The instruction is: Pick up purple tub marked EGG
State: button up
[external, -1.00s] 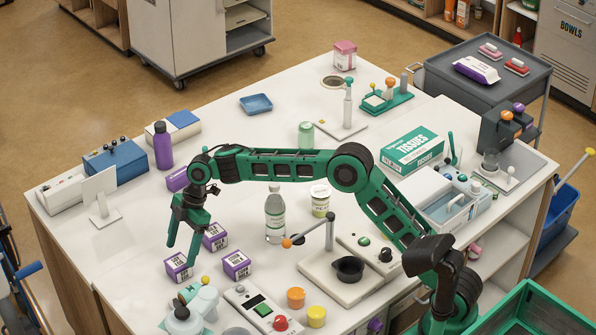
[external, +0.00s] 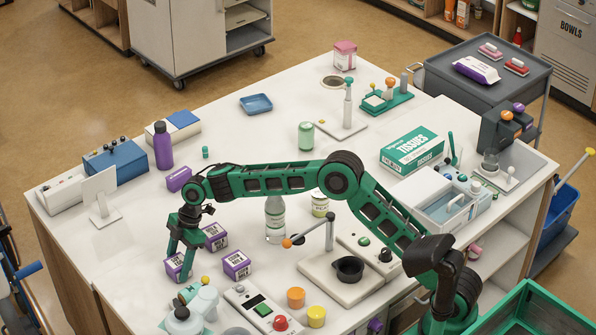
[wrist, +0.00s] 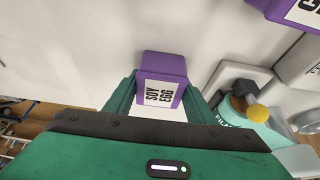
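My gripper (external: 181,254) points down over this tub. Its green fingers show on either side of the tub in the wrist view (wrist: 160,95); they look open, with no clear grip on it. Other purple tubs stand close by, one behind (external: 216,237) and one to the right (external: 237,264); their labels are too small to read.
Another purple tub (external: 179,179) lies farther back near a purple bottle (external: 163,146). A pale teal device with a yellow knob (external: 197,302) stands close in front of the tubs. A clear bottle (external: 275,220) stands to the right. The counter's left front is bare.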

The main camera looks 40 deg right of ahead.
jog(key=c, duration=0.3)
jog(key=shift+r, duration=0.15)
